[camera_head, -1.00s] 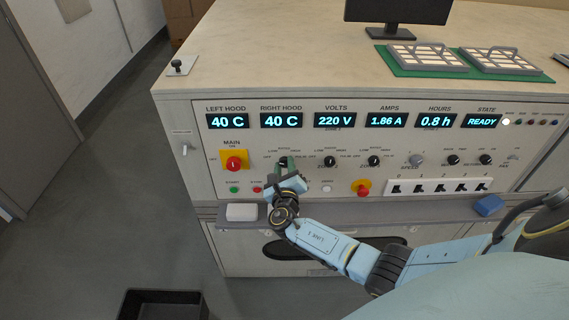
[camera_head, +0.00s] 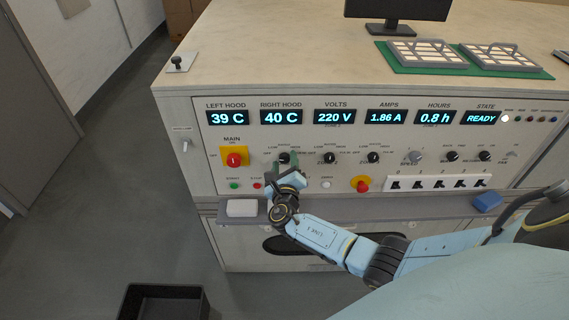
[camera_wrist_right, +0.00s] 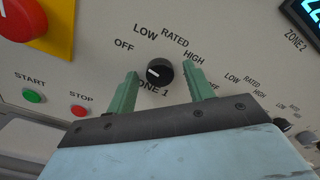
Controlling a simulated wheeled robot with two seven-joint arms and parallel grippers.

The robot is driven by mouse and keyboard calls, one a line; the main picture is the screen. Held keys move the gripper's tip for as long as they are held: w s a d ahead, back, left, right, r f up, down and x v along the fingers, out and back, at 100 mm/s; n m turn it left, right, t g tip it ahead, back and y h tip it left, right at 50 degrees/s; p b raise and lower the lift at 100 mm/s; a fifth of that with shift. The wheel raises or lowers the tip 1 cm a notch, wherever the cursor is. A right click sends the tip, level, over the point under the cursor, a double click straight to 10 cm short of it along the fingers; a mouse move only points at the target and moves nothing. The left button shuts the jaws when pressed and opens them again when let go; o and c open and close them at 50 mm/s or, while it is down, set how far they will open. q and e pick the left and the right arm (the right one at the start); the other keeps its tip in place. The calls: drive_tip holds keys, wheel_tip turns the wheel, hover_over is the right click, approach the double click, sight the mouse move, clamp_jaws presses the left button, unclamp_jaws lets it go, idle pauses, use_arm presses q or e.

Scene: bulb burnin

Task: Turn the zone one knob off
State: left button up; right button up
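The zone one knob (camera_head: 284,158) is a small black dial on the panel's left part. In the right wrist view the knob (camera_wrist_right: 159,72) shows whole above the "ZONE 1" label, and its white mark points up and left, toward the OFF side. My right gripper (camera_head: 287,165) is in front of it. Its green fingers (camera_wrist_right: 163,88) are spread, one on each side of the knob, with a visible gap on both sides. Nothing is held. My left gripper is out of view.
A yellow plate with the red main switch (camera_head: 234,160) lies left of the knob. Green start (camera_head: 234,185) and red stop (camera_head: 257,185) buttons sit below left. A ledge (camera_head: 345,208) with a white block (camera_head: 242,208) runs beneath. Other zone knobs are to the right.

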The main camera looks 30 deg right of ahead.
drive_tip(key=shift+a, duration=0.1)
drive_tip(key=p+v, duration=0.1)
drive_tip(key=v, duration=1.2)
drive_tip(key=shift+s, duration=0.2)
drive_tip(key=s+d+f+m+g+y+b, duration=0.1)
drive_tip(key=s+f+m+g+y, duration=0.15)
drive_tip(key=s+f+m, duration=0.55)
drive_tip(key=s+f+m+g+y+b, duration=0.1)
drive_tip(key=s+f+m+g+b, duration=0.25)
drive_tip(key=f, duration=0.95)
drive_tip(key=s+d+f+m+g+y+p, duration=0.15)
drive_tip(key=s+f+m+g, duration=0.25)
drive_tip(key=s+f, duration=0.5)
drive_tip(key=s+a+f+m+g+y+b, duration=0.2)
drive_tip(key=s+f+m, duration=0.4)
drive_tip(key=s+m, duration=0.4)
drive_tip(key=s+a+f+m+g+y+b, duration=0.1)
drive_tip(key=s+a+f+m+g+y, duration=0.1)
drive_tip(key=s+f+m, duration=0.4)
drive_tip(key=s+m, duration=0.3)
drive_tip(key=s, duration=0.1)
drive_tip(key=shift+s+a+f+m+y+b, duration=0.15)
drive_tip(key=shift+s+a+m+y+b, duration=0.15)
drive_tip(key=shift+m+b, duration=0.1)
